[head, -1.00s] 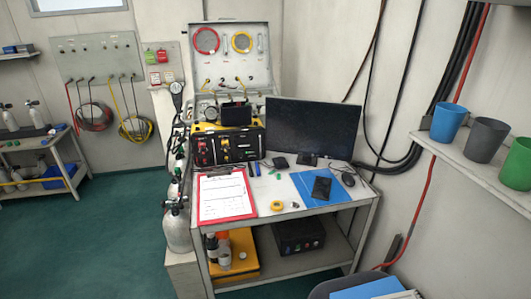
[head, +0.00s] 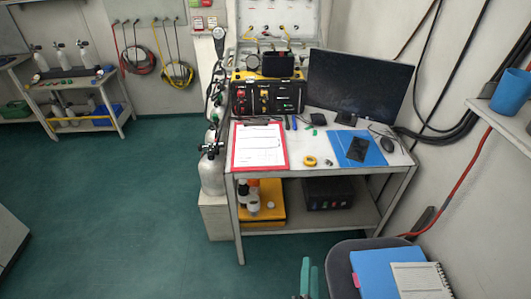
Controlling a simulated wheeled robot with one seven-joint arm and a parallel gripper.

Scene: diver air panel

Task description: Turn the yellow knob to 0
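The air panel (head: 268,107) is a black box with a yellow top edge at the back left of the workbench. A red knob (head: 240,93) is on the left of its face. The small yellow knob (head: 264,94) appears just right of it; its pointer and the 0 mark are too small to read. Two upright teal pieces at the bottom edge look like the fingertips of my gripper (head: 309,278). They are well in front of and below the panel, touching nothing that I can see. Their opening is unclear.
On the bench lie a red clipboard (head: 259,147), a yellow tape roll (head: 310,161) and a blue folder (head: 358,148). A monitor (head: 358,84) stands right of the panel. A grey chair (head: 343,262) is at front right. The green floor at left is clear.

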